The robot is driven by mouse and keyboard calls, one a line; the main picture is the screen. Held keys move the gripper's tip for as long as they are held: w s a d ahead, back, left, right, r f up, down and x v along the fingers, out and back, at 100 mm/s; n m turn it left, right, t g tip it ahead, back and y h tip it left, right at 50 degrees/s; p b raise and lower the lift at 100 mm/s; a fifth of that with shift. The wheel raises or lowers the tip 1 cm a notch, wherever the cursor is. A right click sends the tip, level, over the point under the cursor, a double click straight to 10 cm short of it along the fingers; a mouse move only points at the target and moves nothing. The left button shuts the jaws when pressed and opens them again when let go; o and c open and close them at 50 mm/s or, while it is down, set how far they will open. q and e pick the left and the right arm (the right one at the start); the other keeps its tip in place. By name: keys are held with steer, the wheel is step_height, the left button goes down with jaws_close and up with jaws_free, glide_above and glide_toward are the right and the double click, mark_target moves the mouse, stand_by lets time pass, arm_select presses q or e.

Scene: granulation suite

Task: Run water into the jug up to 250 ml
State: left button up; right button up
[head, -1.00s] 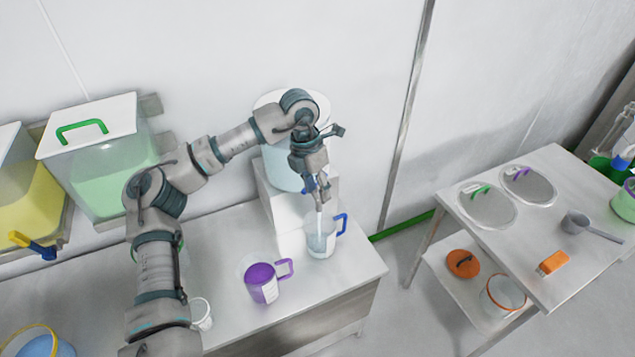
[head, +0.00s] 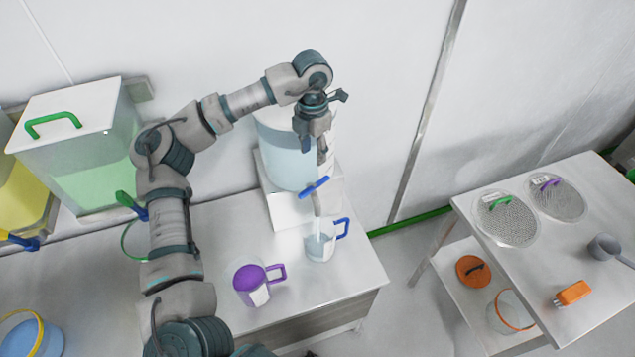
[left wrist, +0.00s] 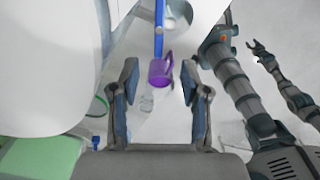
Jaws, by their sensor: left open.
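The clear jug with a blue handle (head: 320,247) stands upright on the bench beneath the tap. Some greyish-blue content shows low in it, but its level against the marks is too small to read. The tap's blue lever (head: 314,187) sits in front of the round water tank (head: 285,155); it also shows in the left wrist view (left wrist: 158,30). A pale spout or stream reaches down toward the jug; I cannot tell whether water runs. My left gripper (head: 321,152) is open and empty above the lever, apart from it. What looks like my right gripper (left wrist: 259,47) is small in the left wrist view.
A purple jug (head: 252,285) stands left of the clear jug, close by. A lidded bin with a green handle (head: 70,130) is at the left. A side table (head: 540,260) with sieves, an orange block and a scoop is at the right.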

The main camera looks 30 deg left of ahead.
arm_select(q)
glide_above(315, 185)
steer(key=f, duration=0.4)
steer(key=a+f, duration=0.1)
steer(key=f, duration=0.2)
steer(key=shift+s, duration=0.25)
steer(key=f, duration=0.4)
steer(key=d+f+p, duration=0.1)
steer(key=f, duration=0.1)
steer(key=shift+w, duration=0.3)
steer(key=shift+f, duration=0.3)
steer(key=shift+s+f, duration=0.1)
steer(key=shift+f, duration=0.1)
steer(key=shift+a+f, duration=0.1)
steer(key=shift+a, duration=0.15)
steer(key=c, duration=0.7)
steer(key=shift+d, duration=0.2)
jaws_close()
arm_select(e)
steer(key=shift+a+r, duration=0.55)
steer(key=shift+a, duration=0.1)
